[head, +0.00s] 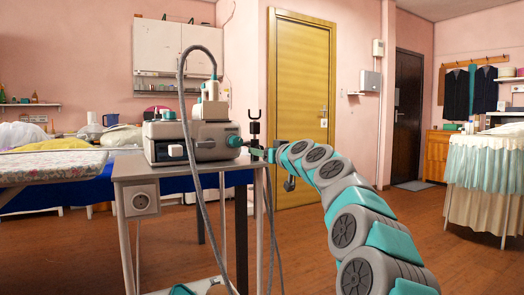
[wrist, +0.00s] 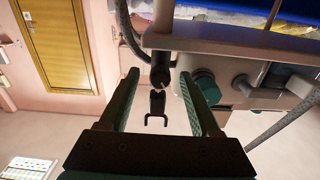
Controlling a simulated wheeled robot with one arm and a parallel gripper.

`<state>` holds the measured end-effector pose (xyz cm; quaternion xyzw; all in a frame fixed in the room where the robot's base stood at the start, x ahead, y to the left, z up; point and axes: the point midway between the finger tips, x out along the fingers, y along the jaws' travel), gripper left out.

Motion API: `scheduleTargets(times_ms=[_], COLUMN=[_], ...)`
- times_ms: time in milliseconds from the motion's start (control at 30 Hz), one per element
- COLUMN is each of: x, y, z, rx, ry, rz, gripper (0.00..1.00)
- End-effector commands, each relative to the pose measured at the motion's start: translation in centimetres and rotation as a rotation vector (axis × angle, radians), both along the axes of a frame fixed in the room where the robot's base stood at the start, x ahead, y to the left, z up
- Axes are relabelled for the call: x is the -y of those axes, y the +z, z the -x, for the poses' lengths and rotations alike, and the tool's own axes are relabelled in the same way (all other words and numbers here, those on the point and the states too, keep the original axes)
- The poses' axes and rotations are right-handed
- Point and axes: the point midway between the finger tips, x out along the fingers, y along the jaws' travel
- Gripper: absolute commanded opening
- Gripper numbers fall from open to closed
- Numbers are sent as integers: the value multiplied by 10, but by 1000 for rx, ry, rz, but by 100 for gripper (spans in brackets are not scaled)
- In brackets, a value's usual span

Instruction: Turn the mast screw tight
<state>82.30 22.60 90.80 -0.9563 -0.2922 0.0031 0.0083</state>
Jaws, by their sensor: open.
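A dark upright mast with a forked top (head: 255,112) stands at the right edge of the steam unit (head: 190,142). In the wrist view, the picture is upside down and the black fork (wrist: 157,104) points downward. My gripper (head: 257,151) is at the mast, low beside the unit. Its two green fingers in the wrist view (wrist: 158,74) are apart, one on each side of the dark mast, with gaps visible on both sides. I cannot clearly make out the mast screw itself; a dark round part (wrist: 160,77) of the mast lies between the fingertips.
A teal knob (head: 235,141) on the unit sits close to my fingers, just outside the right one in the wrist view (wrist: 204,86). A grey hose (head: 186,110) arches over the stand (head: 190,169). The floor to the right is open.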

Motion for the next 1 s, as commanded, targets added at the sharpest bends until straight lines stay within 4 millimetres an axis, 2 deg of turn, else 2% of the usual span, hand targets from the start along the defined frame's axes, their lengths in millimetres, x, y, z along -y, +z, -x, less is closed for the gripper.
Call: scheduleTargets(times_ms=[500, 1000], x=[-4, -4], y=[1, 1], z=[-5, -5], rx=[1, 1], ry=[2, 1], rz=[-1, -1], gripper=[63, 7])
